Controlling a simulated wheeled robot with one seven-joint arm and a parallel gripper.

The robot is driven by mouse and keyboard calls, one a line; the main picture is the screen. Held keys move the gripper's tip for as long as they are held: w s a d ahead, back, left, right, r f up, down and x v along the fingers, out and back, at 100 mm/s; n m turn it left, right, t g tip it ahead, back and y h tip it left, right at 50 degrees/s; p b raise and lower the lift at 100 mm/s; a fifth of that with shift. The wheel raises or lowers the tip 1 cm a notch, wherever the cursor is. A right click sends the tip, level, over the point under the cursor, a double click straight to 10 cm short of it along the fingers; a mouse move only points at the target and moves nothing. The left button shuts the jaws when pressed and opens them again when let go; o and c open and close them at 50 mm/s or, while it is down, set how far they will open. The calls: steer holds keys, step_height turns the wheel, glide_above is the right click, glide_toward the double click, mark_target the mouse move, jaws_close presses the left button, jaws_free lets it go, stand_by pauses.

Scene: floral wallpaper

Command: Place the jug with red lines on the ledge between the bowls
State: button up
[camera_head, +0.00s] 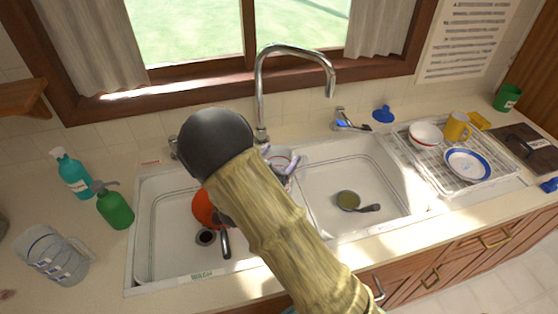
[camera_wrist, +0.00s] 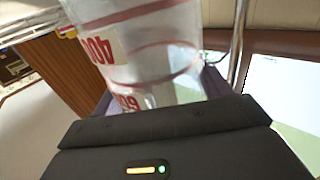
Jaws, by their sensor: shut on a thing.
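The clear jug with red lines (camera_wrist: 150,45) fills the middle of the wrist view, with red numbers on its side. My gripper (camera_wrist: 162,88) is shut on it, with a pale purple finger on each side. In the head view the jug (camera_head: 281,158) shows only in part beside my gripper (camera_head: 279,166); my arm hides the rest. The jug appears over the back part of the ledge between the sink bowls. Most of that ledge is hidden behind my arm, and I cannot tell whether the jug touches it.
The left sink bowl (camera_head: 160,245) holds an orange-red round thing (camera_head: 205,208). The right bowl (camera_head: 325,170) holds a ladle-like utensil (camera_head: 348,200). The faucet (camera_head: 261,95) rises behind the jug. A blue-lined jug (camera_head: 50,258) stands at left, a dish rack (camera_head: 425,165) at right.

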steer(key=shift+f, duration=0.7)
steer(key=shift+f, duration=0.2)
steer(key=o, duration=1.3)
steer(key=shift+o, duration=0.2)
steer(key=shift+r, duration=0.2)
steer(key=b+v, duration=0.2)
steer(key=v, duration=1)
